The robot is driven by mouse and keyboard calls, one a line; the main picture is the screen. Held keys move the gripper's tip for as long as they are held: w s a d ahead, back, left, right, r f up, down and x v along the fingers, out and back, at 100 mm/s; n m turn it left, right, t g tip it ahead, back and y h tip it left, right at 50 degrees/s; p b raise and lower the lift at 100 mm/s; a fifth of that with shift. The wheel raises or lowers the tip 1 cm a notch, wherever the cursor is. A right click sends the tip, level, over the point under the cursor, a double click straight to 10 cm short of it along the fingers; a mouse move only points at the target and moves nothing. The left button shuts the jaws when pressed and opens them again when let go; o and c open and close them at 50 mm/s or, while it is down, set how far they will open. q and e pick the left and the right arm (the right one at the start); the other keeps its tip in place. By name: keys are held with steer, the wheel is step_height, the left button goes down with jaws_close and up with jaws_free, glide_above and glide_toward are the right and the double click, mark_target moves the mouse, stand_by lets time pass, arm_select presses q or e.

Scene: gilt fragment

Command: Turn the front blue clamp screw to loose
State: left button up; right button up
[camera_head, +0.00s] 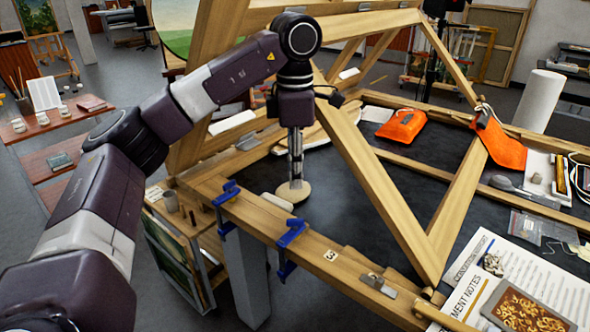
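Two blue clamps grip the wooden front rail (330,258). One blue clamp (288,246) sits near the rail's middle, with its lower part hanging below the rail. The other blue clamp (227,206) sits further left. How tight their screws are cannot be told. My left gripper (295,178) points down behind the rail, above and apart from the clamps. Its slim end meets a round beige disc (291,191); whether it holds this or only overlaps it is unclear. My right gripper is out of view.
Slanted wooden beams (378,170) rise over the dark tabletop to the right of my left gripper. Orange pouches (402,125), papers (505,275) and a gilt fragment (527,308) lie at the right. A metal piece (377,284) sits on the rail.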

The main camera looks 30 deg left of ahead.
mark_target(295, 219)
arm_select(q)
steer(key=f+p, duration=0.1)
steer(key=f+h+p, duration=0.1)
steer(key=p, duration=0.1)
steer(key=f+h+p, duration=0.1)
steer(key=shift+s+d+f+t, duration=0.15)
steer(key=shift+d+f+t, duration=0.15)
steer(key=shift+d, duration=0.05)
steer(key=f+p, duration=0.2)
steer(key=f+t+h+p, duration=0.1)
steer(key=f+p, duration=0.2)
steer(key=a+f+t+p, duration=0.1)
steer(key=f+p, duration=0.2)
steer(key=shift+f+h, duration=0.25)
steer(key=shift+h, duration=0.05)
stand_by(0.3)
jaws_close()
